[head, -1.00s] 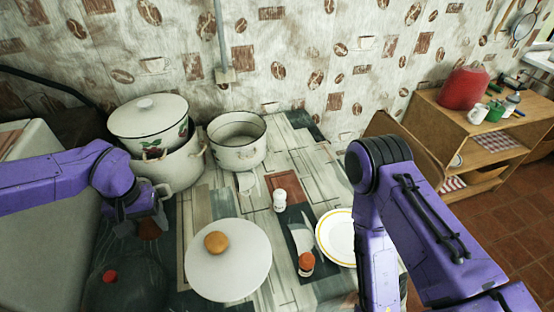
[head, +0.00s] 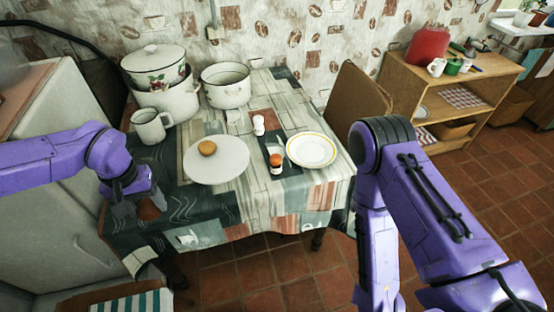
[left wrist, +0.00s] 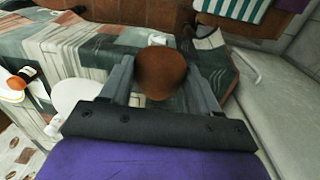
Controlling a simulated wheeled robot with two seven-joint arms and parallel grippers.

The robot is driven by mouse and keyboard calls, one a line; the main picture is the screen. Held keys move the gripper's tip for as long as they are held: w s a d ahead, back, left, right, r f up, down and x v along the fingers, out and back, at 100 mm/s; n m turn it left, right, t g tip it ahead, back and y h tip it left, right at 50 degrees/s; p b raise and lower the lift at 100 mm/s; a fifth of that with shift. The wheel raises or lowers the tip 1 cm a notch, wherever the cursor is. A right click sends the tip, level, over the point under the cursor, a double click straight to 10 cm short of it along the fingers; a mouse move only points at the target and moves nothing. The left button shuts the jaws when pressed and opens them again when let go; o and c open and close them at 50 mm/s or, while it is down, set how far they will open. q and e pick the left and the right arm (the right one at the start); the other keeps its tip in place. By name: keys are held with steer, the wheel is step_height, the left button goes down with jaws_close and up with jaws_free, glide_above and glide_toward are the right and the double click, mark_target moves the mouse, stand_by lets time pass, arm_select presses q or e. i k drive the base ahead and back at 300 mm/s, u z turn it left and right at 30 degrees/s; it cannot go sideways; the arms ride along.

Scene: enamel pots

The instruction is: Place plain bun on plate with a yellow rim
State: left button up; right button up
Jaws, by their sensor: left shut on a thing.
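My left gripper (head: 147,203) is shut on a brown rounded thing (left wrist: 162,72), seen between its fingers in the left wrist view. It is over the near left part of the table; whether the thing clears the cloth is hard to tell. A golden-brown bun-like ball (head: 207,148) sits on a plain white disc (head: 225,172) in the middle of the table. I cannot tell for sure which of the two is the plain bun. The plate with a yellow rim (head: 311,150) lies empty at the table's right. My right gripper is out of frame.
A white mug (head: 151,126) and enamel pots (head: 226,86) stand at the back left. A white shaker (head: 258,125) and an orange-topped shaker (head: 276,163) stand between disc and plate. A chair (head: 357,98) is beyond the table's right edge.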

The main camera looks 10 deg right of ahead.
mark_target(310, 151)
steer(key=z, duration=1)
